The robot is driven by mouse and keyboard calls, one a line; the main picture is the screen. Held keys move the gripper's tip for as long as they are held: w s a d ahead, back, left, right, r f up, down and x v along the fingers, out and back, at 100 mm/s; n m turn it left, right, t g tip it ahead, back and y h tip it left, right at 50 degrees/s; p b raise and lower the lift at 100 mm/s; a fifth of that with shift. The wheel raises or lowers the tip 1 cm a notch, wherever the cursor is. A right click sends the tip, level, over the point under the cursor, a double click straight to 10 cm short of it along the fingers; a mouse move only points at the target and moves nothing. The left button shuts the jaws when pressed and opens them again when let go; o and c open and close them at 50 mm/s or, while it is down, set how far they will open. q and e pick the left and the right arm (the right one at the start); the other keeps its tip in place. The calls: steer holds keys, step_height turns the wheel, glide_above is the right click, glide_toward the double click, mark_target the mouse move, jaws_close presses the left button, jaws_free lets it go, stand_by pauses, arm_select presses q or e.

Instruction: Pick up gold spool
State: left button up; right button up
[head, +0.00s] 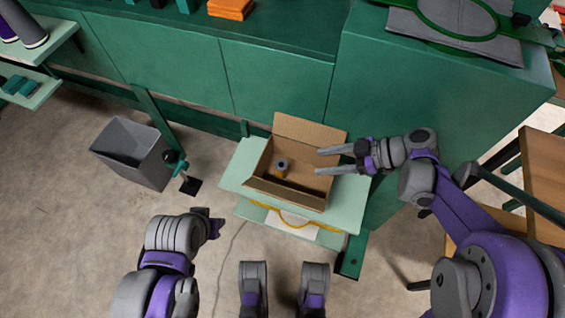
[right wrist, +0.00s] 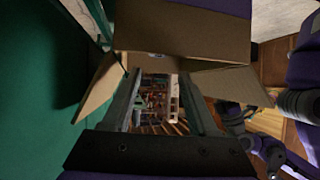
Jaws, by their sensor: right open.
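A small gold spool (head: 280,173) with a dark grey top stands inside an open cardboard box (head: 291,195), toward the box's left side. My right gripper (head: 319,161) is open and empty, with its two fingers pointing left over the box's right side, apart from the spool. In the right wrist view the open fingers (right wrist: 165,100) show with the cardboard box (right wrist: 180,30) around and beyond them. I cannot make out the spool there. My left gripper (head: 214,222) is low at the lower left, away from the box, and its jaws are not clear.
The box sits on a pale green stand (head: 237,166) with a lower shelf and a yellow cord. A grey bin (head: 130,150) stands on the floor to the left. Green cabinets (head: 270,85) close off the back. A wooden piece (head: 545,175) is at the far right.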

mark_target(286, 165)
steer(key=shift+n, duration=0.3)
steer(key=b+x, duration=0.1)
steer(key=x, duration=0.3)
steer(key=shift+w+a+f, duration=0.1)
steer(key=shift+a+f, duration=0.1)
steer(key=shift+a, duration=0.1)
steer(key=shift+b+x, duration=0.75)
steer(key=shift+x, duration=2.4)
steer(key=shift+w+r, duration=0.1)
jaws_close()
